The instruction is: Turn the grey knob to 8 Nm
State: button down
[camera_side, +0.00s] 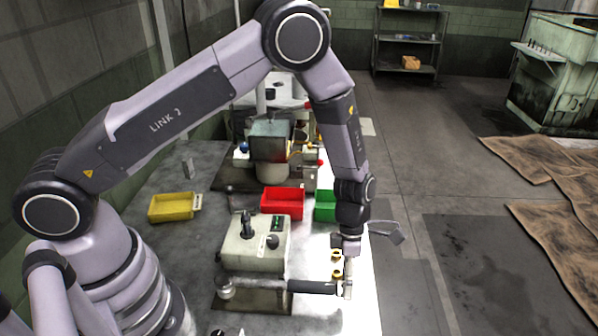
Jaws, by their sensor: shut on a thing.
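A bar with a black grip (312,287) lies level along the front of a beige box (252,247). A round grey head (225,288) is at its left end. My gripper (347,288) points down at the right end of the bar and is shut on that end. The grey knob cannot be made out clearly; the fingers cover the tip of the bar. The box has a small green display (277,223) and a dark dial (272,241) on top. No Nm reading is legible.
A machine (270,145) stands farther back. Brass-coloured rings (336,256) show beside my gripper. The table's right edge is close to my gripper.

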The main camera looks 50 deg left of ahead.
jog(key=shift+s+d+t+y, duration=0.1)
jog(key=shift+s+t+y, duration=0.1)
jog(key=shift+t+y, duration=1)
jog(key=shift+r, duration=0.1)
jog(key=c, duration=0.8)
grip_release()
jog(key=shift+o, duration=0.2)
jog(key=shift+w+r, duration=0.1)
notch_tip(320, 180, up, 12)
jog(key=shift+w+a, duration=0.2)
jog(key=shift+a, duration=0.05)
